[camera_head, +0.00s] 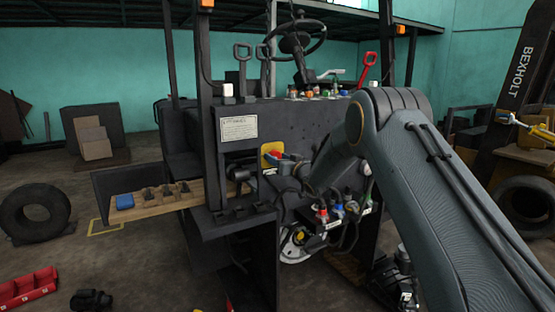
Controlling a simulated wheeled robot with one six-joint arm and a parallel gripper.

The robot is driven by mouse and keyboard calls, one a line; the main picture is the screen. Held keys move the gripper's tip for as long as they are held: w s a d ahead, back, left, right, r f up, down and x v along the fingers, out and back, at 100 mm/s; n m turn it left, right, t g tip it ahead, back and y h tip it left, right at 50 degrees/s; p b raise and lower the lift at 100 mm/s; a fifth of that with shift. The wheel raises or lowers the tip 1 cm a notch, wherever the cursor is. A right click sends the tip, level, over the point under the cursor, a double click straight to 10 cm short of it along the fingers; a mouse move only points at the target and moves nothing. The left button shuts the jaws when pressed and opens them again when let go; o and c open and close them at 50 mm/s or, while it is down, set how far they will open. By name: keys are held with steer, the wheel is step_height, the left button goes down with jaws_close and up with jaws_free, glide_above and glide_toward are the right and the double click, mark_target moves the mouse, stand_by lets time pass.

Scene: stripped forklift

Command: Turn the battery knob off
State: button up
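A yellow plate (266,160) with a red knob (275,154) sits on the dark front of the stripped forklift, in the middle of the head view. I take this for the battery knob; its exact turn position is too small to read. My arm comes in from the lower right, bends at the elbow, and reaches down and left toward the plate. My gripper (290,168) is at the arm's far end, just right of and below the knob. It is small and dark against the machine. I cannot tell whether its fingers touch the knob or how far apart they are.
Red and blue connectors (337,211) and cables lie below my forearm. A wooden plank (155,199) with a blue block juts out left. The steering wheel (297,36) and a red lever (366,68) stand above.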

steer(key=c, duration=0.7)
steer(key=shift+c, duration=0.2)
steer(key=shift+b, duration=0.35)
steer(key=n+b, duration=1.7)
steer(key=b, duration=0.2)
steer(key=shift+s+a+f+n, duration=0.1)
steer(key=shift+a+f+n, duration=0.05)
steer(key=shift+n, duration=0.25)
steer(key=o, duration=1.1)
steer(key=shift+c, duration=0.2)
